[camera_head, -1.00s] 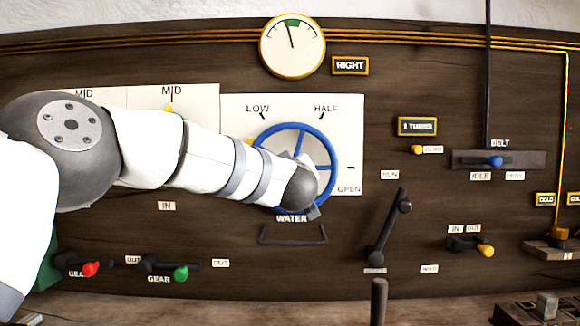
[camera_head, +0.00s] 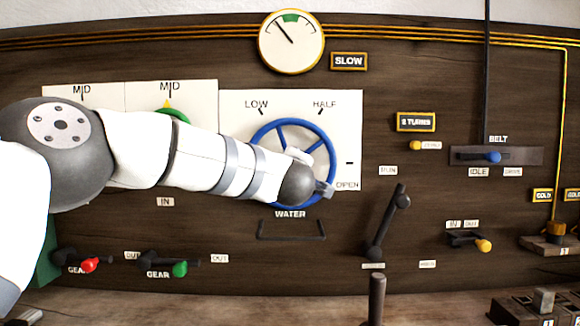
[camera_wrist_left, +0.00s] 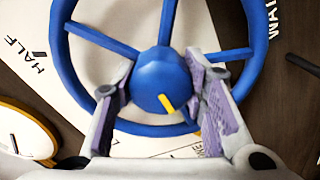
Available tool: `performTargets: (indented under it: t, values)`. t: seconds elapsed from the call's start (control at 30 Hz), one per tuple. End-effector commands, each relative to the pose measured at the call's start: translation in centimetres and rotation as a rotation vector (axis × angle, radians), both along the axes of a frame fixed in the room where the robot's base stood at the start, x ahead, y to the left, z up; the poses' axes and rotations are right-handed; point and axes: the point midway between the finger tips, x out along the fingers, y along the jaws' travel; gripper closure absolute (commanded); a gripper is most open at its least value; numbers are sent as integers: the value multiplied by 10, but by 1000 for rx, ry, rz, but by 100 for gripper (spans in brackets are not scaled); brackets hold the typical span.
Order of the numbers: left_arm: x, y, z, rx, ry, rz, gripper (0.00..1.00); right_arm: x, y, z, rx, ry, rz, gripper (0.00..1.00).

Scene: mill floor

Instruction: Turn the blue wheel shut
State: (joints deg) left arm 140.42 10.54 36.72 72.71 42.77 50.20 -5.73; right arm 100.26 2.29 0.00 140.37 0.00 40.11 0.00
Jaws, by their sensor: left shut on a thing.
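The blue wheel (camera_head: 284,122) is mounted on a white plate marked LOW, HALF and OPEN, above the label WATER. My left gripper (camera_head: 308,176) is at the wheel's middle, and my arm covers its left and lower parts. In the left wrist view the two fingers (camera_wrist_left: 163,95) are closed on either side of the blue hub (camera_wrist_left: 155,72), which has a yellow mark. The rim (camera_wrist_left: 62,75) and spokes show around them. The dial (camera_head: 291,52) above has its needle left of the green band, and the sign (camera_head: 348,61) reads SLOW. My right gripper is out of view.
A sign reading 2 TURNS (camera_head: 415,122) hangs right of the wheel. A dark crank lever (camera_head: 388,220) stands at its lower right, and a dark bracket (camera_head: 291,236) is below it. Red (camera_head: 89,264) and green (camera_head: 180,269) gear handles are at the lower left.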

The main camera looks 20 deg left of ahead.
Motion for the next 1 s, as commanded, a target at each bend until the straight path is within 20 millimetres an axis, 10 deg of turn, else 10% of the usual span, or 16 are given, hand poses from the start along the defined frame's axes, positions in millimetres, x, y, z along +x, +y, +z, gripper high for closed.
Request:
performTargets:
  t: [0.43,0.47,0.53,1.0]
  values:
    - [0,0,1,-13,-5,0,89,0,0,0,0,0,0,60]
    - [0,0,1,-13,-5,0,59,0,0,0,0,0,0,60]
    - [0,0,1,-13,-5,0,43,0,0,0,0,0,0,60]
    - [-21,-7,2,-11,-3,-2,41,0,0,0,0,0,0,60]
